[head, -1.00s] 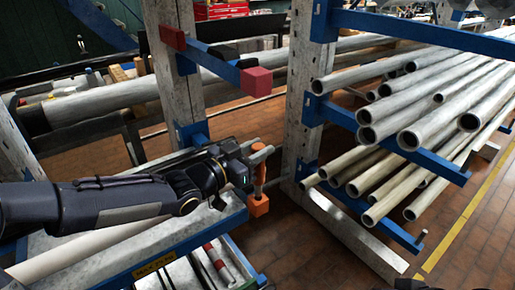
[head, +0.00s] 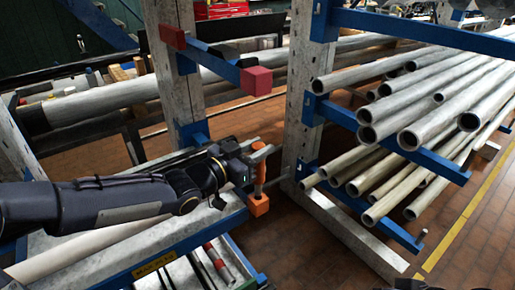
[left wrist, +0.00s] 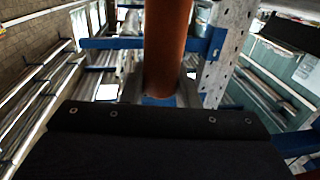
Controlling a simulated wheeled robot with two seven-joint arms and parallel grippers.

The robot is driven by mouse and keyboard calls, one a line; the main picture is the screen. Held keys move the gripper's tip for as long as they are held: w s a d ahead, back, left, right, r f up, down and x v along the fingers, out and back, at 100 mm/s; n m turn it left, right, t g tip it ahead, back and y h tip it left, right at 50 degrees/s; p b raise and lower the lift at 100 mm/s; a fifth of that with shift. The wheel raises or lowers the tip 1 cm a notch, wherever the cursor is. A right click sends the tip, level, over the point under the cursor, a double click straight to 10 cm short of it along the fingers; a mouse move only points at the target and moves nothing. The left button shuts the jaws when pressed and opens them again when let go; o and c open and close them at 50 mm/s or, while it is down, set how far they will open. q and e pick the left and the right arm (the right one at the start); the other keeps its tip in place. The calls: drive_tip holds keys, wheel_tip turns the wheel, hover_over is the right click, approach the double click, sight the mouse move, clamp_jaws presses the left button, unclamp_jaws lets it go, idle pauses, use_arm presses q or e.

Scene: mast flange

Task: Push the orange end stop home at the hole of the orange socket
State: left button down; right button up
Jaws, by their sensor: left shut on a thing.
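The orange end stop (head: 260,171) is an upright post in the head view. My left gripper (head: 262,155) is shut on its upper part, with some orange showing above the fingers. The orange socket (head: 258,205) is a small block at the front end of a blue rack arm, directly below the post. The post's lower end meets or nearly meets the socket's top; I cannot tell how deep it sits, and the hole is hidden. In the left wrist view the end stop (left wrist: 167,45) is a large orange cylinder between the fingers.
A grey upright (head: 299,100) stands just right of the socket. A blue arm with a red end block (head: 256,81) hangs above and behind my gripper. Several grey pipes (head: 410,130) lie on blue arms at right. Brick floor (head: 310,235) is clear in front.

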use_arm(q)
drive_tip(key=shift+f, duration=0.1)
idle(0.8)
drive_tip(key=shift+f+b, duration=0.35)
drive_tip(key=shift+b, duration=0.15)
drive_tip(key=shift+f+b, duration=2.2)
drive_tip(key=shift+f, duration=0.3)
drive_tip(key=c, duration=1)
unclamp_jaws()
drive_tip(key=shift+r, duration=0.1)
drive_tip(key=shift+s+a, duration=0.1)
drive_tip(key=p+v, duration=0.1)
drive_tip(key=v, duration=0.6)
drive_tip(key=shift+s+a, duration=0.2)
